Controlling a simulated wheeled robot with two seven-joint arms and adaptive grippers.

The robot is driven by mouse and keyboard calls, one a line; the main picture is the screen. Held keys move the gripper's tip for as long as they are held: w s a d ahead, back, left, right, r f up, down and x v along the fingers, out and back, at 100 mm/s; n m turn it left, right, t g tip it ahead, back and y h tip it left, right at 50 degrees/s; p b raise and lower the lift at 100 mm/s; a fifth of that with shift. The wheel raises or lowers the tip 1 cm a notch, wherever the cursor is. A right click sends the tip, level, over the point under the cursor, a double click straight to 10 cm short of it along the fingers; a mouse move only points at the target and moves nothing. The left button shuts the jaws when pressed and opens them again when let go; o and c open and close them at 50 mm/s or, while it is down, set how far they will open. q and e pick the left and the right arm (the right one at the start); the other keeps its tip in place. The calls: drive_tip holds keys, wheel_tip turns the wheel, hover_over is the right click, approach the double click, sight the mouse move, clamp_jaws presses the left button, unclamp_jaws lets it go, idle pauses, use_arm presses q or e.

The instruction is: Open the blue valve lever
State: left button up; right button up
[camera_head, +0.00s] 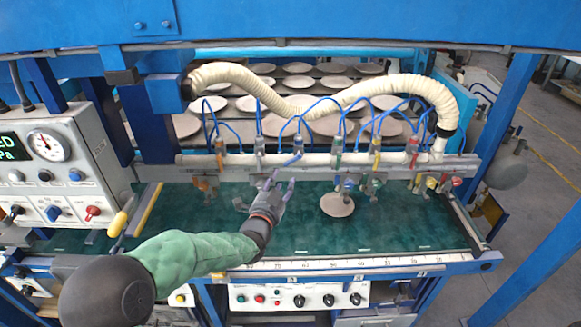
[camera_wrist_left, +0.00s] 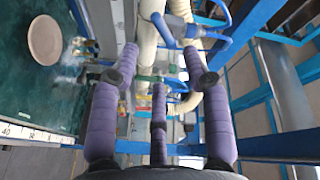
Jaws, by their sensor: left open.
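The blue valve lever (camera_head: 292,160) sits on the white horizontal pipe, in a row of valves with differently coloured levers. My left gripper (camera_head: 283,181) has purple fingers and reaches up from the lower left, just below the blue lever. In the left wrist view the gripper (camera_wrist_left: 159,65) has its fingers spread, with nothing between them. A blue part that looks like the lever (camera_wrist_left: 165,32) shows just beyond the fingertips there. I cannot tell whether a finger touches it. My right gripper is not in view.
A green work surface (camera_head: 420,228) lies below the pipe, with a round plate (camera_head: 337,205) on it. A thick ribbed hose (camera_head: 330,97) and thin blue tubes hang above the valves. A gauge panel (camera_head: 60,150) stands at the left. Blue posts frame the machine.

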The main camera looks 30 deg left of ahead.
sight(292, 160)
use_arm(q)
drive_tip(key=x, duration=0.8)
drive_tip(key=shift+w, duration=0.25)
clamp_jaws()
